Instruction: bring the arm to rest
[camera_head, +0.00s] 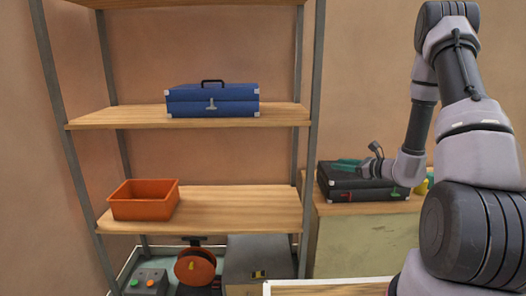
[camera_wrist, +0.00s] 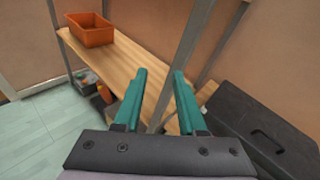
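My gripper (camera_head: 347,164) is in the air near the top of the black case at the right of the shelf in the head view. In the wrist view its two teal fingers (camera_wrist: 160,98) are spread apart with nothing between them. Behind the gap the wrist view shows a grey shelf post and the edge of the wooden shelf board. My arm reaches in from the right side of the head view and is bent. Whether the gripper touches the black case cannot be told.
A black case (camera_head: 362,188) lies on a cabinet (camera_head: 365,240) right of the shelf. An orange bin (camera_head: 143,203) sits on the lower shelf board (camera_head: 235,210), and a blue case (camera_head: 213,101) on the upper one. A grey box (camera_head: 258,260) stands below. The lower board's right part is clear.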

